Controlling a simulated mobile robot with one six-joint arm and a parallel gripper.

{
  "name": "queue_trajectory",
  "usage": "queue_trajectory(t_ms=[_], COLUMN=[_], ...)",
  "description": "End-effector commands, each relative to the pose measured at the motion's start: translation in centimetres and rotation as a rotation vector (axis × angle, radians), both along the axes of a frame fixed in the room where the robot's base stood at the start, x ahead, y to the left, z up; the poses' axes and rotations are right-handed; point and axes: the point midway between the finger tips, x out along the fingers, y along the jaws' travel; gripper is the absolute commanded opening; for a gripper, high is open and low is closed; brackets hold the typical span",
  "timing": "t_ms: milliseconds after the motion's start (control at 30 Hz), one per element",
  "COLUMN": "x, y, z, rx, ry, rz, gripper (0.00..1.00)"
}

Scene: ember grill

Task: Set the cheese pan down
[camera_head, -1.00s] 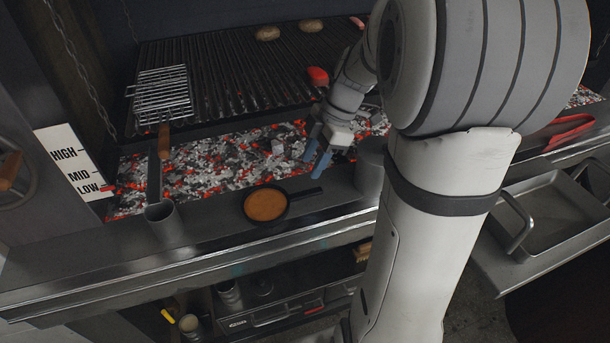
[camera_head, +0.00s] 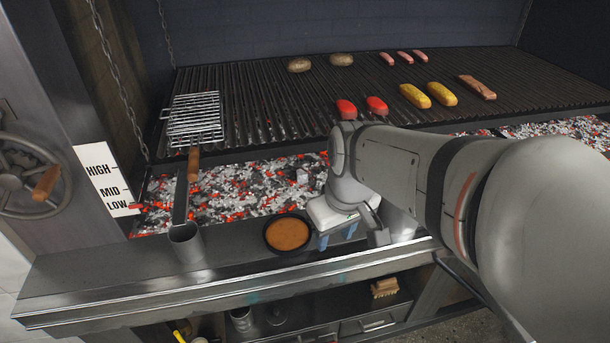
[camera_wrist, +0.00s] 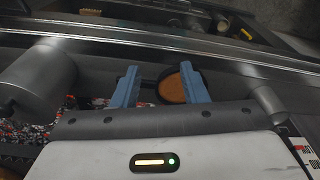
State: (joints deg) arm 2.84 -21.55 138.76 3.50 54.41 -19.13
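The cheese pan (camera_head: 288,233), small, dark and round with an orange filling, rests flat on the metal ledge in front of the coals. My gripper (camera_head: 338,237) points down just right of it and hides its handle in the head view. In the wrist view my gripper (camera_wrist: 158,84) has its two blue fingers spread apart. The pan (camera_wrist: 172,88) shows beyond them, partly covered by the right finger. Part of its dark handle shows in the gap. I see no grip on the pan; whether a finger touches it I cannot tell.
A wire basket (camera_head: 194,121) and several foods lie on the grill grate (camera_head: 260,92). Glowing coals (camera_head: 240,190) lie behind the ledge. A metal cup (camera_head: 186,245) stands left of the pan, and a grey cylinder (camera_head: 400,222) stands right of my gripper. The ledge (camera_head: 95,266) is clear at left.

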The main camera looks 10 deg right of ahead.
Motion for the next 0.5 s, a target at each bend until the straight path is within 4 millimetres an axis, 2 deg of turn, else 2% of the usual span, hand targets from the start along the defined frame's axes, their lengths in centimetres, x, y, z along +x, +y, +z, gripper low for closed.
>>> queue_trajectory(t_ms=[200,500], x=[-1.7,-1.9], y=[0.4,0.3], z=[-0.5,-0.6], rx=[0.0,0.003], ry=[-0.045,-0.05], rz=[-0.215,-0.253], gripper=[0.4,0.4])
